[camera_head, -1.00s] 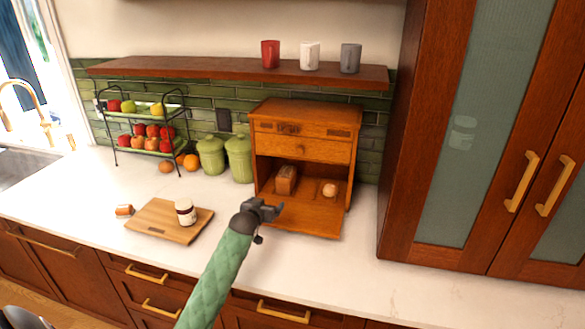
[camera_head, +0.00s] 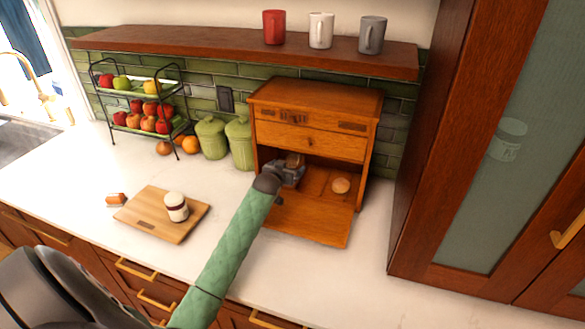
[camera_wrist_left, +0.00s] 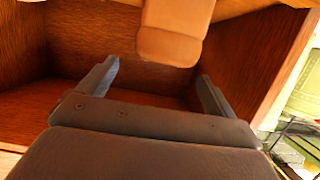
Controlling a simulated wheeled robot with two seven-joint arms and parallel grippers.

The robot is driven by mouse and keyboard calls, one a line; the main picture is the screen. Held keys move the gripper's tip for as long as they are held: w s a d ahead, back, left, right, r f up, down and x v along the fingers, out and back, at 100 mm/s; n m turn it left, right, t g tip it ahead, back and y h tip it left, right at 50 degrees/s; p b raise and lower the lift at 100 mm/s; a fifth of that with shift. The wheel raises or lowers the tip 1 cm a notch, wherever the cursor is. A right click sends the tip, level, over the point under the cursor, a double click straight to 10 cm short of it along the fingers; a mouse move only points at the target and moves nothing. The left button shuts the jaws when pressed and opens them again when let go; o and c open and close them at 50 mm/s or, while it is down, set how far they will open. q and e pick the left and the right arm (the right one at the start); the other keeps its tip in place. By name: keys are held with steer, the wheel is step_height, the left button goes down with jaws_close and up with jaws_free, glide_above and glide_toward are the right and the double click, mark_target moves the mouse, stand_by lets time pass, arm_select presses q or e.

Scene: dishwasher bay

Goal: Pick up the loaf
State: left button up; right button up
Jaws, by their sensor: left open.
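The brown loaf (camera_head: 294,160) is inside the open lower compartment of the wooden bread box (camera_head: 316,92), toward its left side. In the head view my gripper hides much of it. In the left wrist view the loaf (camera_wrist_left: 174,34) shows at the top, just beyond the gap between the fingers. My left gripper (camera_head: 299,172) is at the mouth of the compartment, in front of the loaf. Its fingers (camera_wrist_left: 156,84) are open with nothing between them. Whether a finger touches the loaf I cannot tell. My right gripper is not in view.
A round roll (camera_head: 341,186) lies right of the gripper in the box. The lowered door (camera_head: 312,218) extends over the counter. Green canisters (camera_head: 239,144) stand close left. Counter right of the door is clear.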

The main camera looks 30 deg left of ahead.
mark_target(291, 163)
arm_select(q)
steer(key=p+x, duration=0.2)
steer(key=shift+w+a, duration=0.2)
steer(key=shift+w, duration=0.05)
steer(key=shift+w+a+f+p, duration=0.2)
steer(key=shift+w+f+p, duration=0.05)
steer(key=shift+w+p, duration=0.45)
steer(key=shift+w+a+f, duration=0.1)
steer(key=shift+w+f, duration=0.35)
steer(key=shift+w, duration=0.05)
steer(key=shift+r, duration=0.1)
steer(key=c, duration=1.3)
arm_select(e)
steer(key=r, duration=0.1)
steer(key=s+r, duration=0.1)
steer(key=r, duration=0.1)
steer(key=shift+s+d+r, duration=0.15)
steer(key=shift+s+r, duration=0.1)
arm_select(q)
steer(key=shift+s, duration=0.1)
